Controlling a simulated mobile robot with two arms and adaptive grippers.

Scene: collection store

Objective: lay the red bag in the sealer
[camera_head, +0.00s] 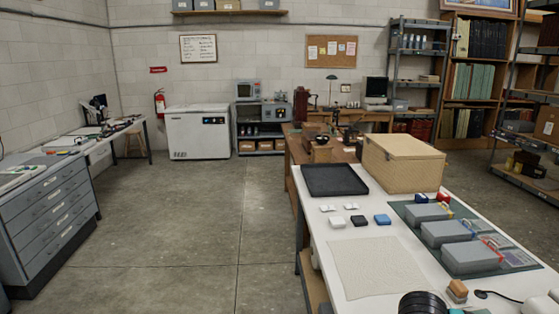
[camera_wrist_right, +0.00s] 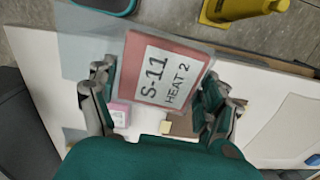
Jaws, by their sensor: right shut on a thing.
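In the right wrist view my right gripper (camera_wrist_right: 157,96) is shut on the red bag (camera_wrist_right: 133,92), with one green-and-grey finger at each side. The bag has a red border and a white label reading "S-11 HEAT 2". A clear, pale bluish margin shows around its upper left side. The bag is held above a white surface and lies tilted in the picture. I cannot pick out the sealer with certainty in either view. Neither gripper shows in the head view, and my left gripper is not in view.
A white table (camera_head: 360,205) stands at right with a black tray (camera_head: 334,180), a tan box (camera_head: 402,163), a pale cloth (camera_head: 375,268) and several grey boxes (camera_head: 470,258) on a green mat. Open floor (camera_head: 205,220) lies left. A yellow object (camera_wrist_right: 235,10) shows in the wrist view.

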